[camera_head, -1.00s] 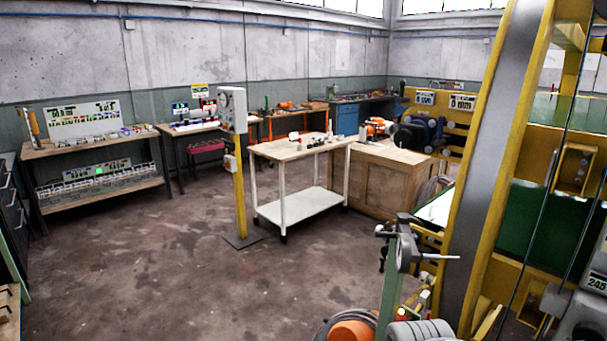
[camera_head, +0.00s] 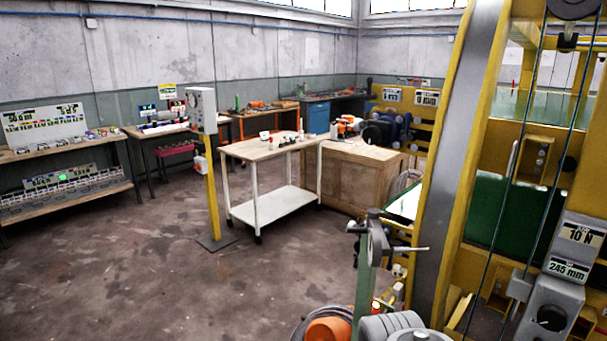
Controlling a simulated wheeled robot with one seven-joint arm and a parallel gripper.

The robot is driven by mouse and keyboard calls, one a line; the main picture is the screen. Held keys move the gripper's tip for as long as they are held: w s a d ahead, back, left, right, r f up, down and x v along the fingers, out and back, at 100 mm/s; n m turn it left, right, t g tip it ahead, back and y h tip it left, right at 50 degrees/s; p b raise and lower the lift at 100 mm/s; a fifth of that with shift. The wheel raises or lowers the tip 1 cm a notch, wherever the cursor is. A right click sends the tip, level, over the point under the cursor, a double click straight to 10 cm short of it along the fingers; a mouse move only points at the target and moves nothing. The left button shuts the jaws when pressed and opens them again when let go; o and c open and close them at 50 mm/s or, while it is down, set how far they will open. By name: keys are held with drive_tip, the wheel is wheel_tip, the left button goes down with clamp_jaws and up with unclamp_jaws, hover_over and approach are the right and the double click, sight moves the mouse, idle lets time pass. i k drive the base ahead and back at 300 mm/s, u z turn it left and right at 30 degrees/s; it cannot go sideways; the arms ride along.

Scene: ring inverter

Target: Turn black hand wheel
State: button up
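My gripper is not in view. I cannot clearly make out a black hand wheel. A dark round part (camera_head: 575,8) is cut off by the top right edge, above thin cables; I cannot tell whether it is a wheel or a pulley. A small black knob-like disc (camera_head: 570,163) sits on the yellow machine frame (camera_head: 448,160) at the right. A grey crank-like part (camera_head: 378,240) with a pale rod stands on a green post at lower centre right. Dark round parts (camera_head: 374,135) show behind the wooden crate, too small to tell.
A white-legged cart (camera_head: 268,150) stands mid-room beside a wooden crate (camera_head: 345,180). A yellow post (camera_head: 213,190) with a grey box stands left of it. Orange (camera_head: 328,330) and grey round objects (camera_head: 395,325) lie at the bottom. The floor (camera_head: 130,270) at left is clear.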

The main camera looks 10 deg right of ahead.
sight(551, 317)
drive_tip(key=z, duration=1.65)
drive_tip(key=k, duration=1.2)
drive_tip(key=u, duration=0.9)
drive_tip(key=i, duration=1.45)
drive_tip(key=z, duration=0.35)
